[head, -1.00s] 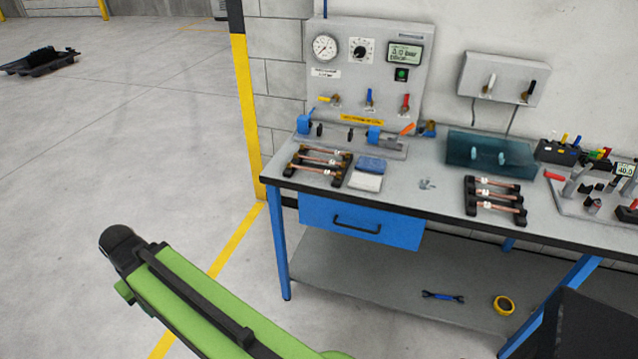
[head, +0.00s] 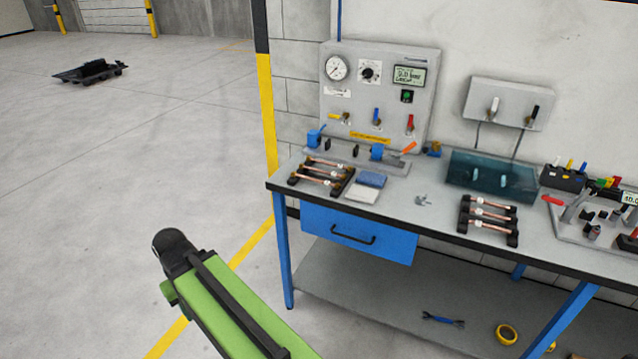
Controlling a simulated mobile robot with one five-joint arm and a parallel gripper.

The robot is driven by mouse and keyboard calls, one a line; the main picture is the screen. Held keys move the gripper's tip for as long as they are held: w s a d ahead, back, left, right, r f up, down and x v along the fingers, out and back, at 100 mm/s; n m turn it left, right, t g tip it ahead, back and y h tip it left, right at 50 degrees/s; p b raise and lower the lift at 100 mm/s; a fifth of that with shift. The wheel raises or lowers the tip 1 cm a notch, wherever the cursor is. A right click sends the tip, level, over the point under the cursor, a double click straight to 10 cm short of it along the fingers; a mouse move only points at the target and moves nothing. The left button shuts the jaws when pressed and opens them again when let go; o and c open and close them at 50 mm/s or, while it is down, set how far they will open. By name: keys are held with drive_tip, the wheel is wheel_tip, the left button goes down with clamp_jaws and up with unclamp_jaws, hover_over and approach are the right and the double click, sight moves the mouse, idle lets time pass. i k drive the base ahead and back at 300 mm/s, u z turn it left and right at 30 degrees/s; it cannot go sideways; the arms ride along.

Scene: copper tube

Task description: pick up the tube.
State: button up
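Several copper tubes lie on two black racks on the grey workbench top. The left rack (head: 293,180) holds copper tubes (head: 322,172) near the bench's left end. The right rack (head: 512,239) holds more copper tubes (head: 490,214) towards the right. Each tube has a small white label. Which tube the task means cannot be told from the view. My green arm reaches up from the bottom of the picture, in front of the bench and left of it. My gripper is not visible.
The workbench (head: 420,186) has a blue drawer (head: 345,232) and a lower shelf. A gauge panel (head: 385,95) stands at the back. Blue and white cloths (head: 370,179) lie beside the left rack. A teal tank (head: 480,165) stands behind the right rack.

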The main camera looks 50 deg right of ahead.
sight(337, 185)
drive_tip(key=i, duration=0.9)
drive_tip(key=u, duration=0.05)
